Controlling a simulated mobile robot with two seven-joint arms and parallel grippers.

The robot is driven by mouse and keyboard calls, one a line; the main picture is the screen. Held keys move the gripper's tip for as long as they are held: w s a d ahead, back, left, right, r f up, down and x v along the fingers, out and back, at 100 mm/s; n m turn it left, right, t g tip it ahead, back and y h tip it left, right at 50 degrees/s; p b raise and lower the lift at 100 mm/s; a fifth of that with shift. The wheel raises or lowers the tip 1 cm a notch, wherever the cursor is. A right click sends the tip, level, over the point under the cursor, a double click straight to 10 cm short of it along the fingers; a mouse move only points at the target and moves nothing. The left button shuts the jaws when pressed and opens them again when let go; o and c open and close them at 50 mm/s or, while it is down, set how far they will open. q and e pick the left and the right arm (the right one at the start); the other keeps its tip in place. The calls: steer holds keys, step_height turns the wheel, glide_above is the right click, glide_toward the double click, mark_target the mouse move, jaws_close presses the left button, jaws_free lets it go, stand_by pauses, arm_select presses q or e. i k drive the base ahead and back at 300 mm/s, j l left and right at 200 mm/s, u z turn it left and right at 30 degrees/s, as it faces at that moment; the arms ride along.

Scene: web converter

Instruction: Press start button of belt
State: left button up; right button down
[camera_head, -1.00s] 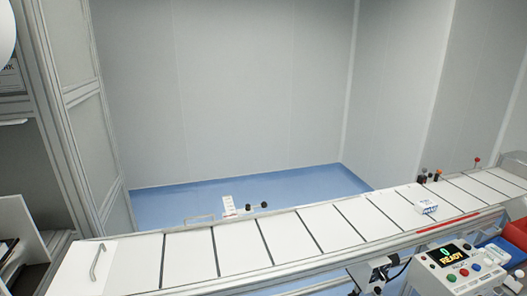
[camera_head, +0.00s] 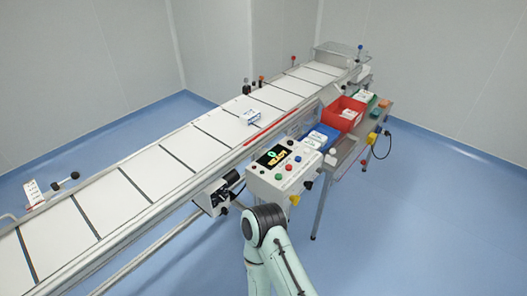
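The belt (camera_head: 160,168) runs diagonally from the lower left to the upper right, with white panels split by dark lines. Its control box (camera_head: 262,186) stands at the near side of the belt. The box has a lit display (camera_head: 272,157) with a green character above yellow text. Several coloured buttons sit on its face, among them a green button (camera_head: 278,176) and a red button (camera_head: 289,167). Their labels are too small to read, so I cannot tell which is start. One of my arms rises from the bottom, its dark joint just below the box. Neither gripper is visible.
A small white-and-blue box (camera_head: 249,117) lies on the belt. A blue tray (camera_head: 320,137) and a red bin (camera_head: 341,113) sit on a side table right of the control box. A dark device (camera_head: 217,193) is mounted left of it. Blue floor at right is clear.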

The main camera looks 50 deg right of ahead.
mark_target(278, 177)
steer(key=l+z, duration=0.1)
steer(key=l, duration=0.45)
steer(key=l+z, duration=0.15)
steer(key=l, duration=0.4)
steer(key=l+z, duration=0.15)
steer(key=l, duration=0.9)
steer(key=k+l+u, duration=0.15)
steer(key=l, duration=0.4)
steer(key=l+u, duration=0.15)
steer(key=l, duration=0.35)
steer(key=l+z, duration=0.3)
steer(key=i+l+z, duration=0.1)
steer(key=l+z, duration=0.2)
steer(key=l, duration=0.2)
steer(key=z, duration=0.9)
steer(key=i+z, duration=0.1)
steer(key=z, duration=2.6)
steer(key=j+z, duration=0.15)
steer(key=z, duration=0.75)
steer(key=j+z, duration=0.1)
steer(key=z, duration=1.7)
steer(key=j+z, duration=0.1)
steer(key=z, duration=0.8)
steer(key=k+l, duration=0.05)
